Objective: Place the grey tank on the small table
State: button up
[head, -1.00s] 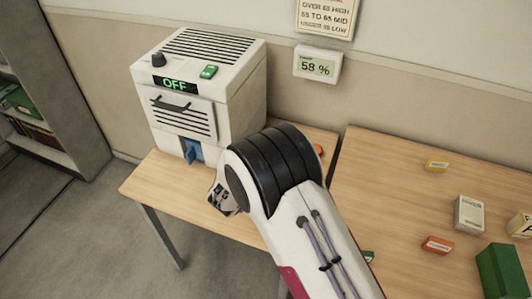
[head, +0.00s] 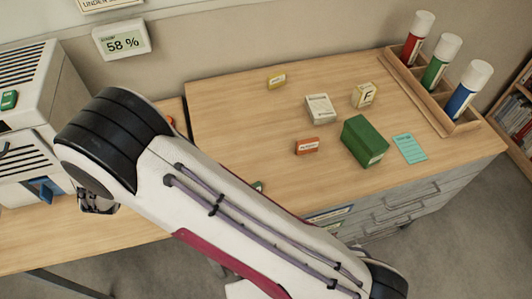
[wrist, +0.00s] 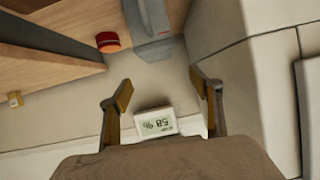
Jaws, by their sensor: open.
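My gripper (head: 97,204) is at the left in the head view, partly hidden behind my arm, over the small table (head: 125,235) and beside the white machine (head: 28,140). In the wrist view my gripper (wrist: 165,90) has its fingers apart with nothing between them.
The larger table (head: 240,120) holds a green box (head: 364,141), several small boxes and a rack (head: 420,95) of red, green and blue cylinders. A 58 % display (head: 123,40) hangs on the wall. The machine has a blue part (head: 42,190) low on its front.

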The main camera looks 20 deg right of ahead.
jog(key=s+d+r+n+g+y, duration=0.1)
jog(key=s+d+r+g+y, duration=0.15)
jog(key=d+r, duration=0.7)
jog(key=s+d+r+g+y, duration=0.1)
jog(key=s+d+r+y, duration=0.15)
jog(key=d+r, duration=0.75)
jog(key=s+d+r+g+h, duration=0.1)
jog(key=s+d+g+h, duration=0.1)
jog(key=s+d, duration=0.9)
jog(key=s+d+r+m+g+h, duration=0.1)
jog(key=s+d+g+h, duration=0.1)
jog(key=s+d, duration=0.9)
jog(key=s+h, duration=0.1)
jog(key=s, duration=0.7)
jog(key=shift+h, duration=0.3)
